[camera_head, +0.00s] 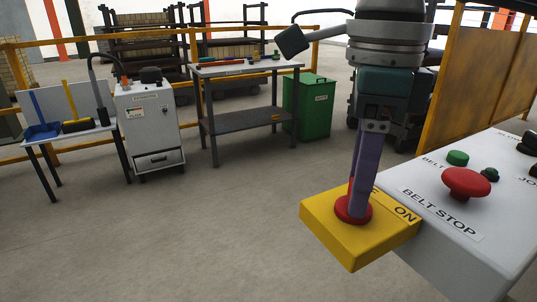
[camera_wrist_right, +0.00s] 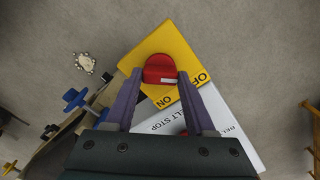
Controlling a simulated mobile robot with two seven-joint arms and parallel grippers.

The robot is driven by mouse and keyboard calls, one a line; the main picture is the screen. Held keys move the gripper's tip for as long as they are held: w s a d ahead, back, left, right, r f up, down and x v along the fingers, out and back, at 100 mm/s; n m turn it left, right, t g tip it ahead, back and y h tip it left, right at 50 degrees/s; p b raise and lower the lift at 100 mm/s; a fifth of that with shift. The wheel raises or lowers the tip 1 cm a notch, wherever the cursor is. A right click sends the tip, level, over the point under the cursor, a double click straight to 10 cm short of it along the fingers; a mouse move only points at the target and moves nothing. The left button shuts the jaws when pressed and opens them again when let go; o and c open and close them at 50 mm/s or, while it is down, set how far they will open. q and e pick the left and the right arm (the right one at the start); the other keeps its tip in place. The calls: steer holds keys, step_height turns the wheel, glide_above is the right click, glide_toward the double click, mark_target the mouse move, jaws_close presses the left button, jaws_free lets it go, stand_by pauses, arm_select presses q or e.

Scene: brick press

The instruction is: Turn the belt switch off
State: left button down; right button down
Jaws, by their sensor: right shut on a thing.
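The belt switch is a red rotary knob (camera_head: 353,209) on a yellow box (camera_head: 345,240) fixed to the near side of the grey control panel. The box top carries the words OFF and ON, partly covered in the head view. In the right wrist view the knob (camera_wrist_right: 160,69) has a white mark near its lower right edge, between the fingers; I cannot tell exactly which word it points to. My right gripper (camera_head: 358,205) comes down from above, its purple fingers shut on the knob. My left gripper is out of view.
The panel (camera_head: 420,215) at right holds a red mushroom button (camera_head: 466,183) labelled BELT STOP, a green button (camera_head: 458,158) and dark knobs close to my gripper. A workbench (camera_head: 250,70), green bin (camera_head: 308,105) and grey cabinet (camera_head: 150,130) stand behind.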

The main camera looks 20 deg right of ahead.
stand_by(0.3)
steer(key=shift+c, duration=1.2)
jaws_free()
step_height(320, 180, up, 10)
